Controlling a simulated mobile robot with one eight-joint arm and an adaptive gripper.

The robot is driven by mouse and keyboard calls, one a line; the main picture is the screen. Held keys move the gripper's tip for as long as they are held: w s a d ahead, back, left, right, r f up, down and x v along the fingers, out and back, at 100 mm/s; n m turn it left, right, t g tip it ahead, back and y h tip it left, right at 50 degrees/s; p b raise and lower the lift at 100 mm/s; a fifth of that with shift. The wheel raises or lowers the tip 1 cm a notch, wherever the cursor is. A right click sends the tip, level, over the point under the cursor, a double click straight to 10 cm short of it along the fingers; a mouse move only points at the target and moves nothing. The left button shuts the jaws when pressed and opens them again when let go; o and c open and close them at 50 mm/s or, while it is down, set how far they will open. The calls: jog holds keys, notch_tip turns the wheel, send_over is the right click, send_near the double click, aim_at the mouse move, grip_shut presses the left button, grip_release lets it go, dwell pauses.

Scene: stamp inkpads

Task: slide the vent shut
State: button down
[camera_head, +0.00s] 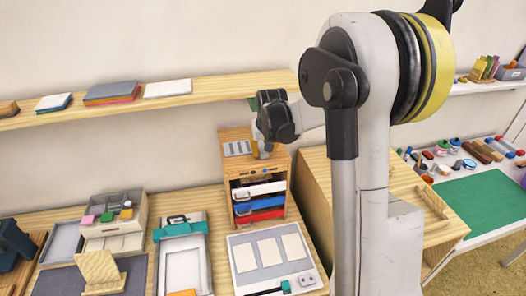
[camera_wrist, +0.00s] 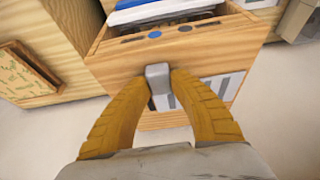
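The vent (camera_head: 237,148) is a pale grey slotted panel on the top of a small wooden cabinet. In the wrist view its grey and white slats (camera_wrist: 220,86) show beside and behind my fingers, which hide part of it. A small grey knob (camera_wrist: 157,71) stands at the vent. My gripper (camera_wrist: 160,80) has its two ochre fingers closed in on the knob, one on each side, and they appear to touch it. In the head view my gripper (camera_head: 265,152) is at the right side of the vent, pointing down. Some vent slots look grey and others white.
The wooden cabinet (camera_head: 281,161) holds white, blue and red drawers (camera_head: 262,202) in its open front. A shelf (camera_head: 205,88) with paper stacks runs behind. A wooden box (camera_head: 318,195) stands to the right.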

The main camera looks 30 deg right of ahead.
aim_at(275, 152)
jog(key=d, duration=0.2)
jog(key=s+d, duration=0.1)
jog(key=d, duration=0.1)
jog(key=shift+s+d, duration=0.15)
jog(key=c, duration=1.1)
grip_release()
jog(key=shift+d, duration=0.1)
jog(key=shift+c, duration=0.2)
jog(key=v, duration=1.2)
